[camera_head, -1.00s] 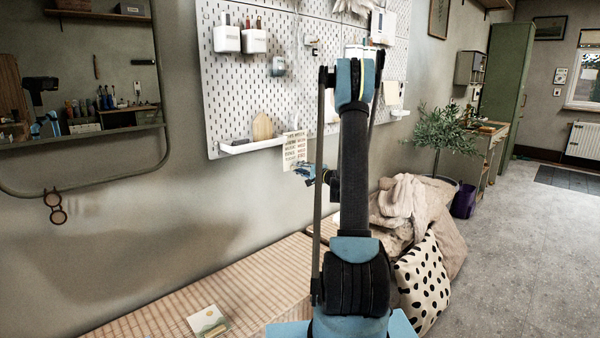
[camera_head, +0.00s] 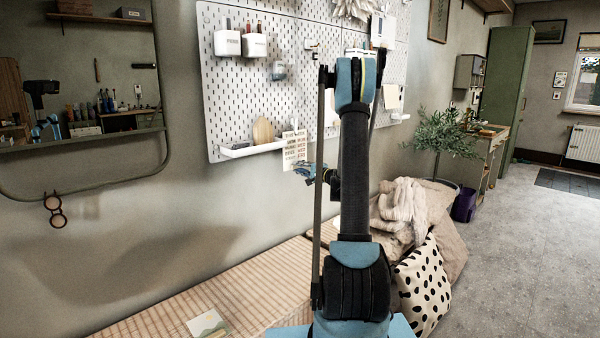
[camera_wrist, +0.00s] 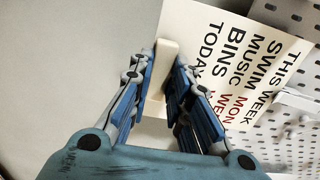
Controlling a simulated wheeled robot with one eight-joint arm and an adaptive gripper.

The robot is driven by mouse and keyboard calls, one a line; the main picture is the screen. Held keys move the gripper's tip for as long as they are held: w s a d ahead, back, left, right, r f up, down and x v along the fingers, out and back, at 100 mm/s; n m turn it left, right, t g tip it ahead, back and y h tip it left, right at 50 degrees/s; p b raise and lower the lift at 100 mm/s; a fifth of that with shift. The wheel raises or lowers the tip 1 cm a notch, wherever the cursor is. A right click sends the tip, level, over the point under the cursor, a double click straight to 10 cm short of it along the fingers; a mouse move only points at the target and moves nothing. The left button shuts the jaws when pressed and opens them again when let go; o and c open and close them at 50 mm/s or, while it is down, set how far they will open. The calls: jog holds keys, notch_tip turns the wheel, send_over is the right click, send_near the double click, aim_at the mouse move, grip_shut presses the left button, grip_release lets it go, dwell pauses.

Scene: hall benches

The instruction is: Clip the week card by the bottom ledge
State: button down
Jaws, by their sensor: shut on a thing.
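The week card (camera_head: 294,152), cream with dark and red lettering, hangs at the right part of the bottom ledge (camera_head: 240,152) of the pegboard. In the wrist view the card (camera_wrist: 232,45) lies just beyond my fingers, its lettering turned sideways. My gripper (camera_head: 308,173) is just below and right of the card, partly hidden by my arm. In the wrist view my gripper (camera_wrist: 164,75) is shut on a pale, peg-like clip (camera_wrist: 163,62). The clip overlaps the card's edge in the picture; I cannot tell whether it bites the card.
The white pegboard (camera_head: 290,95) carries cups (camera_head: 227,43) and other papers. A wooden piece (camera_head: 263,131) stands on the ledge. A slatted bench (camera_head: 160,322) holds a small picture card (camera_head: 208,324). Fabric and a spotted cushion (camera_head: 422,285) lie to the right. Open floor is farther right.

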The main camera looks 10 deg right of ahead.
jog(key=shift+r, duration=0.55)
jog(key=c, duration=1.4)
grip_release()
jog(key=shift+d, duration=0.1)
jog(key=v, duration=1.1)
jog(key=shift+s+d, duration=0.2)
jog(key=shift+s, duration=0.15)
